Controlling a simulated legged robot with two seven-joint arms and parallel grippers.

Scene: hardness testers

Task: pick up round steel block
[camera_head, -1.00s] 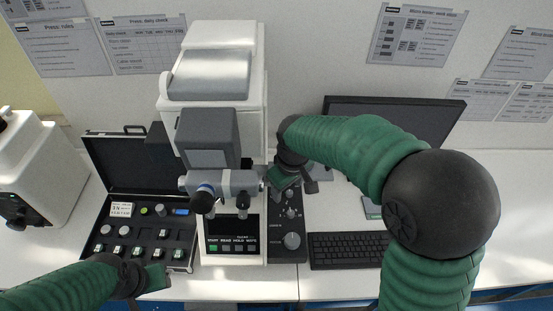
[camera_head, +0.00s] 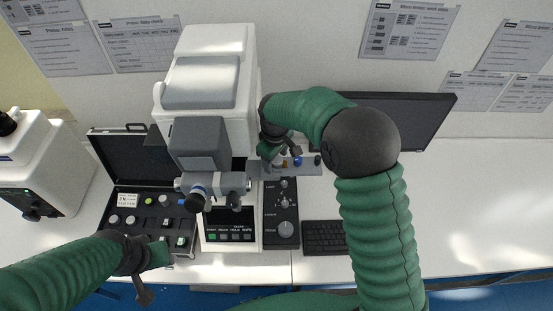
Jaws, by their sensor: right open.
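Small round light-grey pieces (camera_head: 114,219) sit in the open black case at the left. They look like round steel blocks, but I cannot tell which one is the task's block. My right gripper (camera_head: 277,154) is open beside the tester's right side, above a grey strip (camera_head: 310,168) that bears small coloured-topped items. I see nothing held in it. My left gripper (camera_head: 152,268) is over the front edge of the case and hides part of its front rows. Whether its jaws are open is unclear.
A black control panel (camera_head: 284,212), a keyboard (camera_head: 322,236) and a monitor (camera_head: 425,120) are to the right. Another white machine (camera_head: 40,165) stands far left. The white table is clear at far right.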

